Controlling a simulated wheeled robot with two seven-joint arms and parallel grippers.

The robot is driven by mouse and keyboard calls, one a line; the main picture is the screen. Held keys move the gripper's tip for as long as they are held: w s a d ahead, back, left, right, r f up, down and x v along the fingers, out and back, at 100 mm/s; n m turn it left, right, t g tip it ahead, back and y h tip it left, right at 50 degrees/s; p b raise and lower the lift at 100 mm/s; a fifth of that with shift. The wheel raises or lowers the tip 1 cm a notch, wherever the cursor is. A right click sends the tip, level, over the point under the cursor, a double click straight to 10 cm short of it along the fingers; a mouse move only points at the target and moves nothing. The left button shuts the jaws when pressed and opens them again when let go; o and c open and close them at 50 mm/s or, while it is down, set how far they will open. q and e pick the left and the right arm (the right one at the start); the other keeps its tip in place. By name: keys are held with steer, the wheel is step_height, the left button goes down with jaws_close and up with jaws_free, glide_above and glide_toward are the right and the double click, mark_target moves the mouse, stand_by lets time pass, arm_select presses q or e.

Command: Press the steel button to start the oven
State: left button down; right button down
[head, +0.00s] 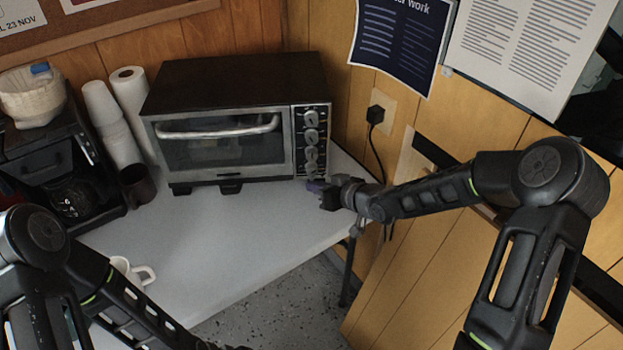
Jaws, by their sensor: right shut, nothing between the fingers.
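The toaster oven (222,145) stands on the white table against the wood wall, its glass door closed. Its control panel (298,125) on the right side of the front carries a column of round knobs (311,136). I cannot clearly pick out the steel button; the lowest part of the panel is small and close to my gripper. My right gripper (317,187) is shut and empty, just in front of the panel's lower end. I cannot tell whether its tips touch the oven. My left arm comes in at the lower left; its gripper is outside the picture.
A coffee maker (45,150), stacked cups (112,125), a paper roll (132,100) and a dark mug (137,185) stand left of the oven. A white mug (128,272) is near my left arm. The table (215,235) before the oven is clear. A plug and cord (376,115) hang at right.

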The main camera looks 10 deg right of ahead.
steer(key=shift+w, duration=0.4)
stand_by(0.6)
steer(key=shift+s, duration=0.85)
steer(key=shift+a, duration=0.1)
steer(key=shift+s+a+b, duration=0.15)
steer(key=shift+s+b, duration=0.05)
steer(key=shift+s, duration=1.05)
steer(key=shift+s+a+b, duration=0.15)
steer(key=shift+s, duration=1.1)
